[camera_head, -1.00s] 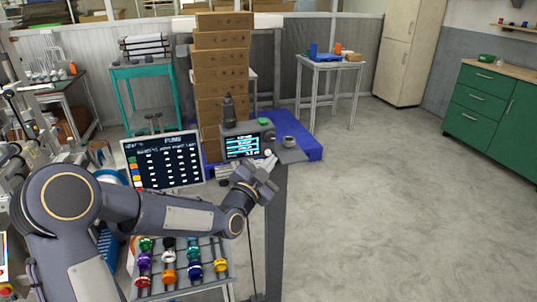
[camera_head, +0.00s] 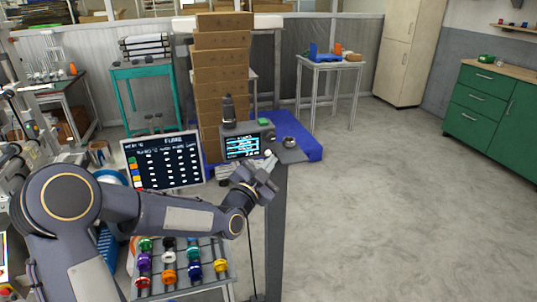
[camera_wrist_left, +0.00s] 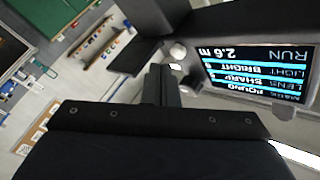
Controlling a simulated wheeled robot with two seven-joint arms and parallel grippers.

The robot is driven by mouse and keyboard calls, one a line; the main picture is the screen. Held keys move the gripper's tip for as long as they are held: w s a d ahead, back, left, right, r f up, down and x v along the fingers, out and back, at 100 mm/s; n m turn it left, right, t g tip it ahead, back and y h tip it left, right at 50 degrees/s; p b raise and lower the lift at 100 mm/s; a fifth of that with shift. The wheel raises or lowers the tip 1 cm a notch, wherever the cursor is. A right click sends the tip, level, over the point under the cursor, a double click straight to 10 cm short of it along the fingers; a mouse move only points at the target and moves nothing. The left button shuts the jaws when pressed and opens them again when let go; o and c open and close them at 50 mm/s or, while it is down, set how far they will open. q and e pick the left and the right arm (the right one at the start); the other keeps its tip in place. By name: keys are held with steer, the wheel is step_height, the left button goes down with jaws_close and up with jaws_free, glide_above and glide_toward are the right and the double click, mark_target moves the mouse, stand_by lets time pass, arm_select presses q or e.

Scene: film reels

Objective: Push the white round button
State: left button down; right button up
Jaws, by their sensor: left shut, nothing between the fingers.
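A grey device (camera_head: 262,125) with a lit text screen (camera_head: 241,147) stands on a dark stand. A small white round button (camera_head: 268,153) shows at the right of the screen. In the left wrist view, small round whitish knobs (camera_wrist_left: 178,51) sit beside the screen (camera_wrist_left: 260,72), which reads RUN and 2.6 m. My left gripper (camera_head: 270,164) is shut and empty, just below and in front of the button. In the wrist view its fingertips (camera_wrist_left: 161,70) are close to a bright white spot (camera_wrist_left: 176,67); I cannot tell whether they touch it. My right gripper is out of view.
A black menu screen (camera_head: 163,160) stands left of the device. A rack of coloured reels (camera_head: 180,278) lies below my left arm. A tall stack of brown boxes (camera_head: 222,75) stands behind. The floor to the right is clear.

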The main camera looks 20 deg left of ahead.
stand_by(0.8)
arm_select(q)
steer(key=shift+w+a+b, duration=0.2)
steer(key=shift+w+b, duration=0.15)
steer(key=shift+b, duration=0.15)
steer(key=shift+w+a+b, duration=0.25)
steer(key=shift+w+b, duration=0.05)
steer(key=shift+w, duration=0.05)
stand_by(0.6)
steer(key=shift+s+d+b, duration=0.45)
steer(key=shift+s+b, duration=0.15)
steer(key=shift+s, duration=0.1)
